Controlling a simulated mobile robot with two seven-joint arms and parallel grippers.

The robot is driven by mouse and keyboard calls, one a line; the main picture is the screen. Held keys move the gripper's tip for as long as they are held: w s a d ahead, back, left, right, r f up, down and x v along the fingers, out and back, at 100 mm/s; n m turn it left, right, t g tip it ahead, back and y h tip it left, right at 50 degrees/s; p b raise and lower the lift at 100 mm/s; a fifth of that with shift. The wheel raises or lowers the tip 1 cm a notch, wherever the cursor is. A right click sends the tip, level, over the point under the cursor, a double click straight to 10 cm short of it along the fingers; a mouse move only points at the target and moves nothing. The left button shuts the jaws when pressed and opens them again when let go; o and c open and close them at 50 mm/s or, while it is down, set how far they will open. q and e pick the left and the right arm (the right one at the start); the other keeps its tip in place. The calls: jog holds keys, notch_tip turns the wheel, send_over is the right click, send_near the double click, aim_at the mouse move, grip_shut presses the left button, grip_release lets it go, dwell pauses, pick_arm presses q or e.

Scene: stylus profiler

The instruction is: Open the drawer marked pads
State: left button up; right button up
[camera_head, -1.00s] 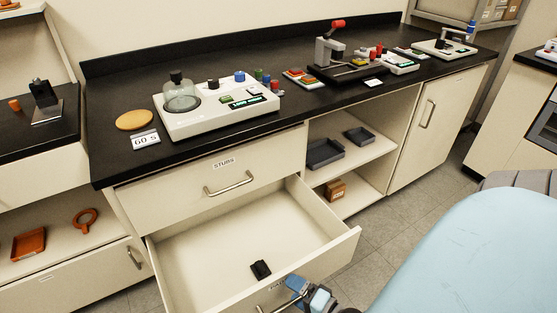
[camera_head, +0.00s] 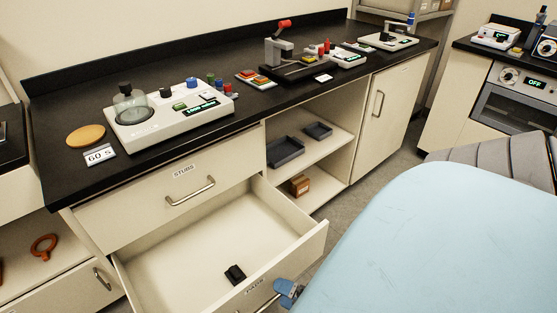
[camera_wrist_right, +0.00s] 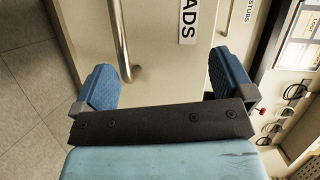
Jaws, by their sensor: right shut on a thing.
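The drawer marked pads (camera_head: 190,245) is pulled well out below the stubs drawer (camera_head: 170,193). In the right wrist view the handle (camera_wrist_right: 122,45) lies between the fingers, close to the left one, beside the label (camera_wrist_right: 188,20). My left gripper is not in view.
The black worktop (camera_head: 60,150) carries a white device with a glass dome (camera_head: 170,115), a yellow disc (camera_head: 86,135) and other instruments. Open shelves (camera_head: 310,165) hold grey trays and a brown box. Grey floor (camera_head: 345,220) shows right of the drawer.

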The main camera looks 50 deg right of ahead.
jog(key=shift+s+r, duration=0.2)
jog(key=shift+s, duration=0.15)
jog(key=c, duration=0.7)
jog(key=shift+s, duration=0.35)
jog(key=shift+c, duration=0.6)
jog(key=s+d+f, duration=0.1)
jog(key=s+f, duration=0.1)
jog(key=s, duration=0.8)
jog(key=shift+d+f, duration=0.2)
